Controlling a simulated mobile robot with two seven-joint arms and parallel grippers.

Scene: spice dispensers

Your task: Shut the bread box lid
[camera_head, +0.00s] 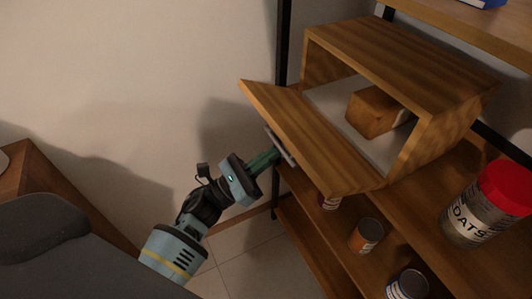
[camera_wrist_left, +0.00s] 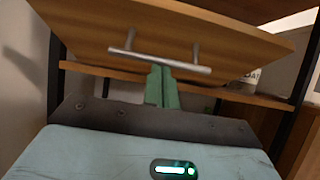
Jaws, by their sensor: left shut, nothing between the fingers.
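The wooden bread box (camera_head: 420,65) stands on a shelf, with a loaf-like brown block (camera_head: 376,112) inside. Its lid (camera_head: 310,135) hangs open, tilted outward and down at the front. A metal bar handle (camera_head: 280,147) is on the lid's outer face. My left gripper (camera_head: 275,156) is at the outer side of the lid by the handle, fingers together. In the left wrist view the lid (camera_wrist_left: 190,35) spans the top, and the shut green fingers (camera_wrist_left: 162,85) reach up to the handle (camera_wrist_left: 160,62). Whether they touch it I cannot tell. My right gripper is not in view.
A jar with a red cap (camera_head: 485,205) stands on the shelf right of the box. Cans (camera_head: 366,236) and (camera_head: 408,285) stand below the lid. A wooden cabinet (camera_head: 40,190) is at the left. Floor shows between it and the shelf.

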